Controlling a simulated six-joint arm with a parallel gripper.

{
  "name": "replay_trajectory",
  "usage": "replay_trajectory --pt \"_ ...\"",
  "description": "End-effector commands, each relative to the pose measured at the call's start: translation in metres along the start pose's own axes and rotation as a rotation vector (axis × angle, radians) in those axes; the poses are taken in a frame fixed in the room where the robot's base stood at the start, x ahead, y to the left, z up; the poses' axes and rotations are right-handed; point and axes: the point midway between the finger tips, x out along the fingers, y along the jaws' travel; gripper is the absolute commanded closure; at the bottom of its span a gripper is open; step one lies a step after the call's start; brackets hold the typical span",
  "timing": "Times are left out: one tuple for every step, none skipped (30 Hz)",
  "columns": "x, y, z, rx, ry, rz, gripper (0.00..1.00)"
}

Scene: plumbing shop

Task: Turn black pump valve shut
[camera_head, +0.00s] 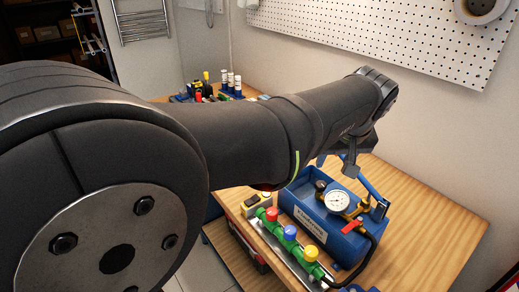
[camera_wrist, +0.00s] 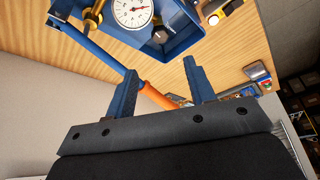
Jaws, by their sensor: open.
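The blue test pump (camera_head: 300,215) stands on the wooden bench with a white-faced gauge (camera_head: 337,201) on it. A small black knob (camera_head: 320,186), which looks like the pump valve, sits beside the gauge. In the wrist view the black knob (camera_wrist: 159,36) shows near the gauge, ahead of my fingertips and apart from them. My gripper (camera_head: 336,165) is above the pump's far side; in the wrist view my gripper (camera_wrist: 160,67) is open, its blue fingers spread. The pump's orange handle grip (camera_wrist: 157,96) shows between the fingers; I cannot tell if they touch it.
The pump's blue lever (camera_head: 371,187) rises near my gripper. A red lever (camera_head: 352,227) and a black hose (camera_head: 369,252) lie on the near side. A green manifold with coloured caps (camera_head: 290,232) stands left of the pump. The bench's right side (camera_head: 440,215) is clear.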

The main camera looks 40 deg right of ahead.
Motion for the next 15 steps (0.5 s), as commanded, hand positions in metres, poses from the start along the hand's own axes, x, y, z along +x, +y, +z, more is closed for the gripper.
replay_trajectory --pt "0.013 -0.001 0.001 0.0 -0.004 -0.004 0.5" --pt "0.02 -0.001 0.0 -0.001 -0.004 -0.005 0.5" --pt "0.029 -0.001 0.0 0.0 -0.004 -0.004 0.5" --pt "0.035 -0.001 0.001 0.0 -0.004 -0.004 0.5" --pt "0.042 -0.001 0.001 0.0 -0.004 -0.004 0.5" --pt "0.051 -0.001 0.001 0.0 -0.004 -0.004 0.5" --pt "0.057 -0.001 0.001 0.0 -0.004 -0.003 0.5" --pt "0.064 -0.001 0.001 0.0 -0.005 -0.004 0.5" --pt "0.072 -0.001 0.001 0.0 -0.005 -0.004 0.5" --pt "0.078 -0.001 0.001 0.0 -0.004 -0.004 0.5" --pt "0.083 -0.001 0.0 0.0 -0.004 -0.003 0.5" --pt "0.09 -0.001 0.001 0.001 -0.004 -0.003 0.5" --pt "0.095 -0.001 0.001 0.001 -0.004 -0.002 0.5" --pt "0.1 -0.001 0.001 0.001 -0.004 -0.002 0.5" --pt "0.105 -0.001 0.001 0.001 -0.003 -0.002 0.5"
